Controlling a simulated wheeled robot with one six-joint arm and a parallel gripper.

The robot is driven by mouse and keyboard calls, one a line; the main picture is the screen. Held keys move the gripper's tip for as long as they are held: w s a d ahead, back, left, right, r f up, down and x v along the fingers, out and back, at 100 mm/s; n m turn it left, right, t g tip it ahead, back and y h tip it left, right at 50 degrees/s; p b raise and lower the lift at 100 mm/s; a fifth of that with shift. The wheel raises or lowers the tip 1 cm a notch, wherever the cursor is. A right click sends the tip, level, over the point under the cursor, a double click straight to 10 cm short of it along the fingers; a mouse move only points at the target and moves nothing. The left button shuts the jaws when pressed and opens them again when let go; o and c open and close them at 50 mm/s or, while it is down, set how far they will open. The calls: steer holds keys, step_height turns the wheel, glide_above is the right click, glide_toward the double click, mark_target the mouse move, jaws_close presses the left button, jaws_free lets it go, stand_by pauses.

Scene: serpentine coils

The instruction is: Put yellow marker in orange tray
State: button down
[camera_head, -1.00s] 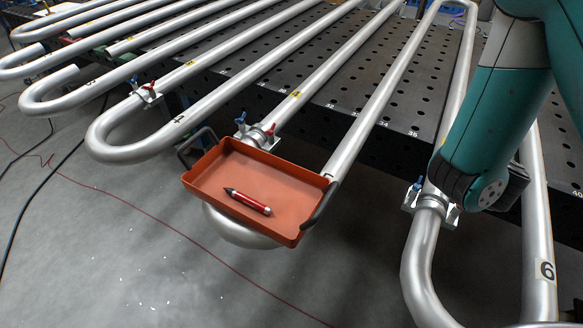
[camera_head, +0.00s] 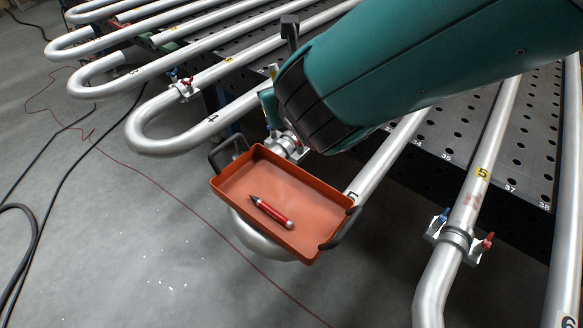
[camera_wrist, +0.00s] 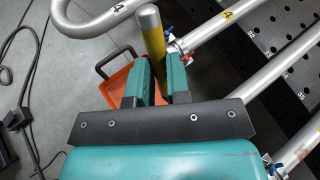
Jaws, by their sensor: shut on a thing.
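The yellow marker (camera_wrist: 152,35) stands out between the two teal fingers of my gripper (camera_wrist: 160,72) in the wrist view. My gripper is shut on it. The orange tray (camera_wrist: 117,78) shows partly in the wrist view, below and behind the left finger. In the head view the orange tray (camera_head: 233,186) rests on the pipe bends, and a red marker (camera_head: 271,211) with a dark tip lies in it. My gripper is largely hidden behind my arm there, beyond the tray's far edge.
Silver serpentine pipes (camera_head: 170,122) run over a dark perforated table (camera_head: 525,130). A clamp with blue and red handles (camera_head: 457,238) sits on the pipe at right. The tray has dark handles at both ends. Cables (camera_head: 42,225) lie on the grey floor.

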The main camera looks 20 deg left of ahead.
steer(key=shift+n, duration=0.3)
steer(key=f+p, duration=0.1)
steer(key=f, duration=0.5)
steer(key=a+f+p, duration=0.1)
steer(key=f+p, duration=0.1)
steer(key=f, duration=0.4)
steer(key=s+f+p, duration=0.1)
steer(key=f, duration=0.6)
steer(key=shift+a+p, duration=0.25)
steer(key=shift+p, duration=0.05)
steer(key=shift+f, duration=0.15)
steer(key=c, duration=1.5)
jaws_free()
steer(key=shift+f, duration=0.1)
steer(key=o, duration=0.4)
